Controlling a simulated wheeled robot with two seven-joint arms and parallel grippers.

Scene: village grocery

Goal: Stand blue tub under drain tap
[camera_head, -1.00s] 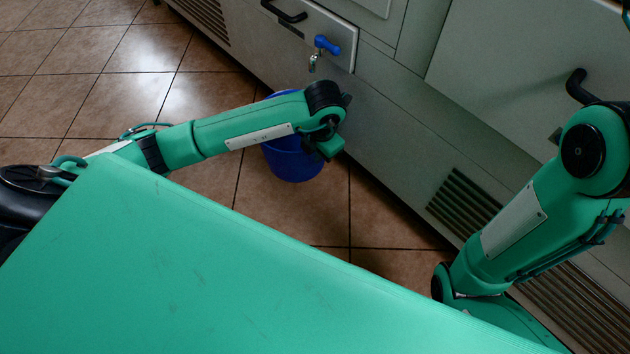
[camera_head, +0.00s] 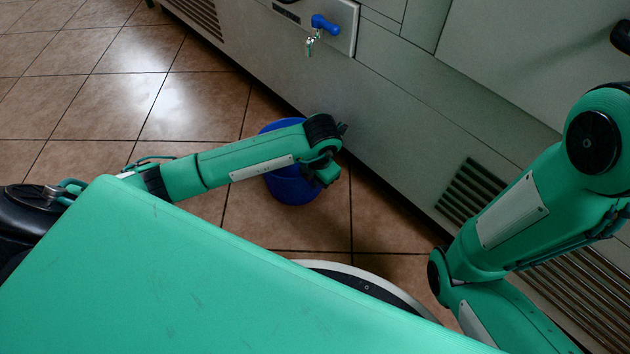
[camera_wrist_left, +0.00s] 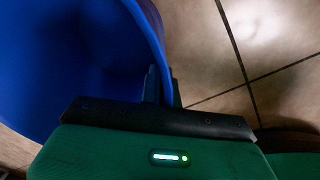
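The blue tub (camera_head: 290,188) is upright close to the cabinet's foot, partly hidden behind my left forearm. I cannot tell whether its base touches the floor. The drain tap (camera_head: 312,40), with a blue handle and metal spout, sticks out of the cabinet front, higher and farther along than the tub. The tub is not directly below the spout. My left gripper (camera_head: 324,175) is at the tub's near right rim. In the left wrist view its fingers (camera_wrist_left: 162,88) straddle the wall of the tub (camera_wrist_left: 75,65), closed on it. My right arm shows at the right; its gripper is out of view.
The grey cabinet front (camera_head: 400,110) runs along the tub's right side, with a vent grille (camera_head: 475,190) low down and a dark handle (camera_head: 621,38) at the upper right. Open tiled floor (camera_head: 105,100) lies to the left and far side.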

